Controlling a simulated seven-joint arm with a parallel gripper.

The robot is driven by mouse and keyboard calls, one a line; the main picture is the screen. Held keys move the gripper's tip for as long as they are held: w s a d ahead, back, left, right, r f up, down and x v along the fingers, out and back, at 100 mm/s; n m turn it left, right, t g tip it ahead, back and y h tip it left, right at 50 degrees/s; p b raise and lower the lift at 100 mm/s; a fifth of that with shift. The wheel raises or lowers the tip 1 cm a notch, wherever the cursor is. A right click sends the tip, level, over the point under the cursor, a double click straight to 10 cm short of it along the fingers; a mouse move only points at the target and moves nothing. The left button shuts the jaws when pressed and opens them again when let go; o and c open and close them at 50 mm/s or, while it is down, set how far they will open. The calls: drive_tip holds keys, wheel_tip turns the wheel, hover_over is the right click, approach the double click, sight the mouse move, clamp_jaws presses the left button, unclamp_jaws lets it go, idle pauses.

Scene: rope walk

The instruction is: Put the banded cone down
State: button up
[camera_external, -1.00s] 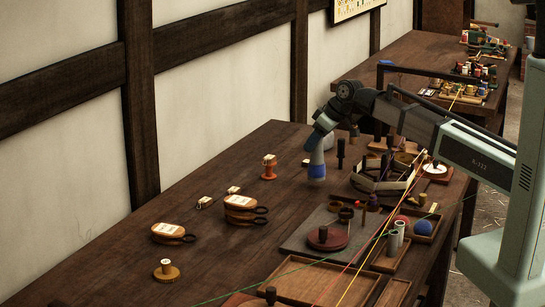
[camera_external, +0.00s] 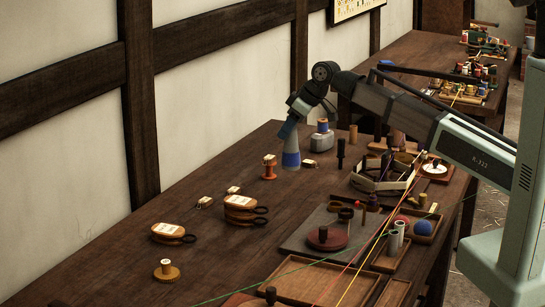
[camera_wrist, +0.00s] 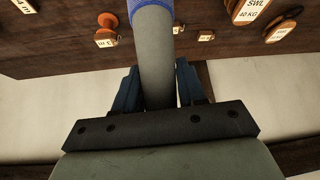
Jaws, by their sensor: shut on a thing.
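The banded cone (camera_external: 291,148) is a slim grey cone with a blue band near its wide lower end. It is upright in the external view, over the far left part of the dark wooden bench (camera_external: 205,260). My gripper (camera_external: 288,128) is shut on its narrow upper part. In the wrist view the cone's grey body (camera_wrist: 157,60) runs between my two blue fingers (camera_wrist: 158,90), with the blue band at the top edge. The cone's foot is cut off there, and I cannot tell whether it touches the bench.
An orange spool with a pale label (camera_external: 269,168) stands close left of the cone. A grey block with a blue reel (camera_external: 321,139) and a small tag (camera_external: 309,163) are to its right. Bare bench lies in front of the cone.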

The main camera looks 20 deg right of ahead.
drive_tip(key=shift+w+a+m+t+h, duration=0.75)
drive_tip(key=shift+w+a+m, duration=1.05)
drive_tip(key=shift+a, duration=0.8)
wheel_tip(320, 180, down, 9)
drive_tip(key=shift+s+f, duration=0.15)
drive_tip(key=shift+f, duration=0.15)
drive_tip(key=o, duration=1)
drive_tip(key=shift+o, duration=0.2)
drive_tip(key=v, duration=1.2)
drive_tip(key=shift+r, duration=0.25)
